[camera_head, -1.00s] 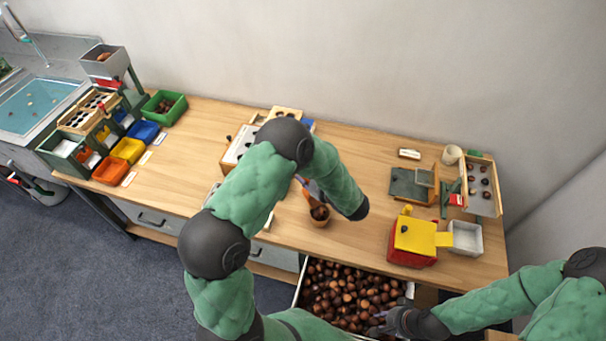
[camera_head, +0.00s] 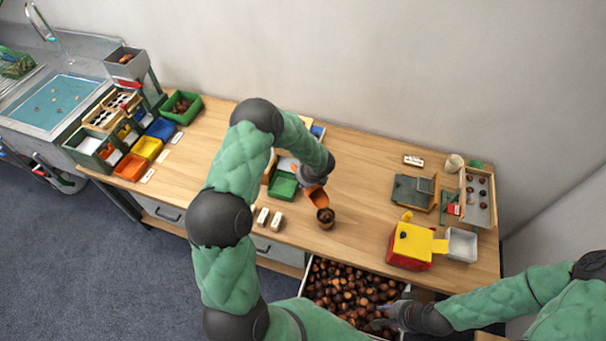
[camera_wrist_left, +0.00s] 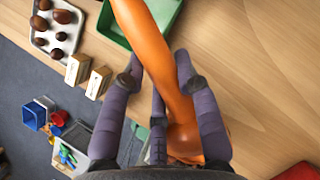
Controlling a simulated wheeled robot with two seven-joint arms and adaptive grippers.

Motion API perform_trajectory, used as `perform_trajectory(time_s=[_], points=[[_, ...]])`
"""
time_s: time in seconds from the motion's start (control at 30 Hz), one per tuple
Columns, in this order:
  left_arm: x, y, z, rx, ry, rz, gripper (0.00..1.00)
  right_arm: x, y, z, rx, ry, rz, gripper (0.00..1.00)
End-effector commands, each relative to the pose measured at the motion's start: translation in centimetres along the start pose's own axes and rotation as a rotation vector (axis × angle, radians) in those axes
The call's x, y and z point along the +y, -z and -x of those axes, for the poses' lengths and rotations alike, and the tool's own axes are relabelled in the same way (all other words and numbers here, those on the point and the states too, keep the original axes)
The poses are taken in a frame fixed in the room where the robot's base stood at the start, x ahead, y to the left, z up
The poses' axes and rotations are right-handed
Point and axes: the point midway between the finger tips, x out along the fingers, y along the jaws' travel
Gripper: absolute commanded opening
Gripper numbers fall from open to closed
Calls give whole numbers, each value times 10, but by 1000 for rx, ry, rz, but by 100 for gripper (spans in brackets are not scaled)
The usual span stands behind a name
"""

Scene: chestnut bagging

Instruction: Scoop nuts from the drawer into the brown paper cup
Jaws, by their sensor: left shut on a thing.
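The brown paper cup (camera_head: 326,220) stands upright on the table with dark nuts showing at its mouth. My left gripper (camera_head: 312,180) is shut on the orange scoop (camera_head: 318,197), just behind and left of the cup. The scoop's end is close to the cup rim; I cannot tell whether they touch. In the left wrist view the fingers (camera_wrist_left: 165,88) close around the orange scoop (camera_wrist_left: 150,45); the cup is not visible there. The open drawer (camera_head: 306,280) is full of brown nuts (camera_head: 345,290). My right gripper (camera_head: 382,322) is at the drawer's right front; its jaws are unclear.
A green tray (camera_head: 283,187) and small white-labelled blocks (camera_head: 269,218) lie left of the cup. A red and yellow box (camera_head: 411,243) and a grey bin (camera_head: 461,244) stand to the right. The table between cup and box is clear.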

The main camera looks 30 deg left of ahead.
Motion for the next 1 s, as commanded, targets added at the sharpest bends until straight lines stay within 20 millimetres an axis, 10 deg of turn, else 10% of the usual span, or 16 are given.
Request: perform_trajectory(time_s=[1.0], points=[[0,-16,26,109,3,0,0,-17,-2,47,0,0,0,29]])
